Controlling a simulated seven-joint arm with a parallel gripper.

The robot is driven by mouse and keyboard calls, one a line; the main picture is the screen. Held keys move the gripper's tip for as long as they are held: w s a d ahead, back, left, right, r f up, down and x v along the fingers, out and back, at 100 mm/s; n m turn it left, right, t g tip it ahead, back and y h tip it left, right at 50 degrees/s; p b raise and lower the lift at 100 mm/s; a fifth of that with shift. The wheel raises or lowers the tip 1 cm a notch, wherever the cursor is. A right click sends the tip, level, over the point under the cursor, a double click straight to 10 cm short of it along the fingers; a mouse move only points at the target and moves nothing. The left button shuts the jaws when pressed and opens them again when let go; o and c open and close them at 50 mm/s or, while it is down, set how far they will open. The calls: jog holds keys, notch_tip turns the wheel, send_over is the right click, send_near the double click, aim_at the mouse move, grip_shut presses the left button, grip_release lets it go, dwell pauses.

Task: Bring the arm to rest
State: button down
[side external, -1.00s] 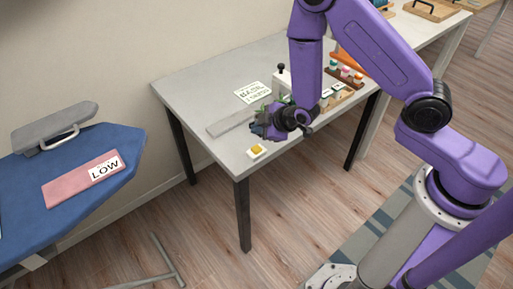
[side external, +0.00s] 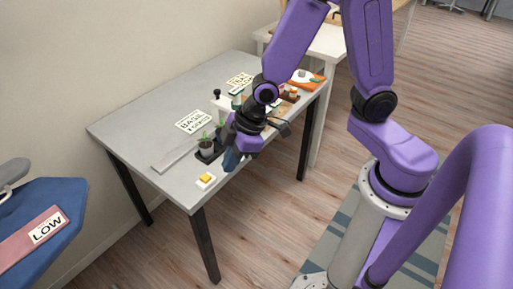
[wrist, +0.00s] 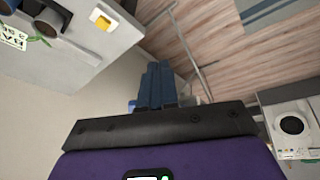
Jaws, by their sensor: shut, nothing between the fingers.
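My purple arm reaches over the grey table (side external: 130,125) in the side view.
A yellow button on a white base (side external: 206,180) sits near the table's front corner. A sign card (side external: 194,122) and a grey strip (side external: 178,152) lie behind. A blue ironing board (side external: 50,225) stands left. A white washing machine (wrist: 290,125) shows in the wrist view.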

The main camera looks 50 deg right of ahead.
jog(key=s+d+r+g+h, duration=0.1)
jog(key=s+d+r, duration=0.3)
jog(key=s, duration=0.4)
jog(key=s+d+r+g+h, duration=0.2)
jog(key=s+d+r, duration=0.3)
jog(key=s, duration=0.4)
jog(key=shift+s+d+r+n, duration=0.2)
jog(key=shift+d+n, duration=0.2)
jog(key=shift+d, duration=0.45)
